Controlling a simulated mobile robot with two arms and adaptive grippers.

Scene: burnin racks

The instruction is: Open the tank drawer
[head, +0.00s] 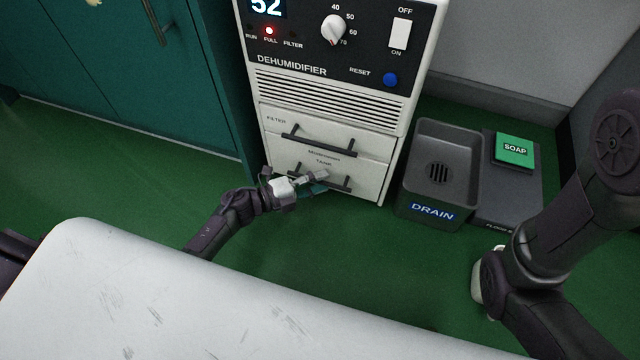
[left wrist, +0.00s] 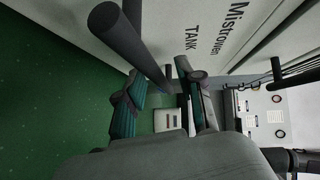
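The white dehumidifier (head: 333,87) stands against the teal cabinet in the head view. Its lowest front is the tank drawer (head: 362,183), which looks flush with the body. The drawer's dark bar handle (head: 335,184) is partly hidden by my left gripper (head: 312,183). In the left wrist view the bar handle (left wrist: 130,45) runs in between the two spread fingers of that gripper (left wrist: 165,100), beside the drawer front (left wrist: 220,25) lettered TANK. The fingers look apart, with a gap around the bar; contact is unclear. My right arm is at the right; its fingers are hidden.
The filter drawer (head: 290,120) with its own bar handle (head: 318,139) sits just above. A white surface (head: 190,290) fills the foreground. Green floor (head: 340,250) before the drawer is clear.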

